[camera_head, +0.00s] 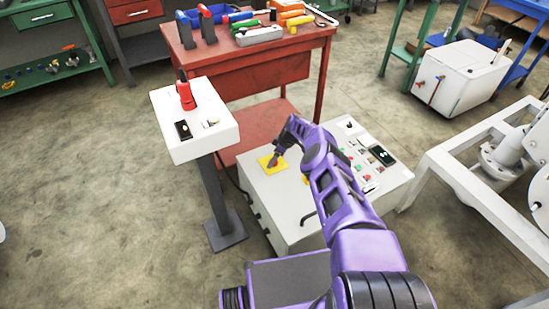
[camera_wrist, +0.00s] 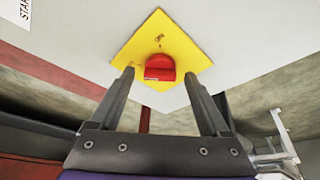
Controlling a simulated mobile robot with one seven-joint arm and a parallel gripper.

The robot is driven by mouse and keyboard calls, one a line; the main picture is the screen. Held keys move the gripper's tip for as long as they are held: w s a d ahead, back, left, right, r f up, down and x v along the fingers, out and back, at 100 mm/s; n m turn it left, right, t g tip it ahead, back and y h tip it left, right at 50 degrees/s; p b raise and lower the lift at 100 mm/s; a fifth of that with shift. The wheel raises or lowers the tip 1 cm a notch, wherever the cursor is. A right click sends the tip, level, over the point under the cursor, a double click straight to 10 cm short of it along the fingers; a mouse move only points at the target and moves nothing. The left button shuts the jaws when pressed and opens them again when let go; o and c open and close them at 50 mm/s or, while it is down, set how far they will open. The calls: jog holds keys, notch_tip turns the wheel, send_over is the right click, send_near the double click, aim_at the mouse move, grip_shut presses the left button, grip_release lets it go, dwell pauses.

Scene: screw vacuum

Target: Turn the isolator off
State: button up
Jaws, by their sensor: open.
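The isolator is a red rotary knob (camera_wrist: 160,68) on a yellow square plate (camera_wrist: 187,48), fixed to a white cabinet surface. In the wrist view the knob sits between and just beyond the tips of my gripper (camera_wrist: 159,72). The two dark fingers are apart, one on each side of the knob, with no clear contact visible. In the head view my gripper (camera_head: 276,160) is over the yellow plate (camera_head: 265,164) at the left of the white control cabinet (camera_head: 272,205). The knob is hard to make out there beside the gripper.
A white pedestal (camera_head: 203,142) with a red device (camera_head: 186,93) stands left of the cabinet. A control panel with buttons and a screen (camera_head: 382,155) lies right of my arm. A red workbench (camera_head: 250,70) with tools stands behind. A white frame (camera_head: 470,190) stands at the right.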

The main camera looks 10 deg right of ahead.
jog(key=p+v, duration=0.7)
jog(key=v, duration=1)
jog(key=shift+s+d, duration=0.15)
jog(key=shift+d, duration=0.05)
jog(key=shift+r, duration=0.15)
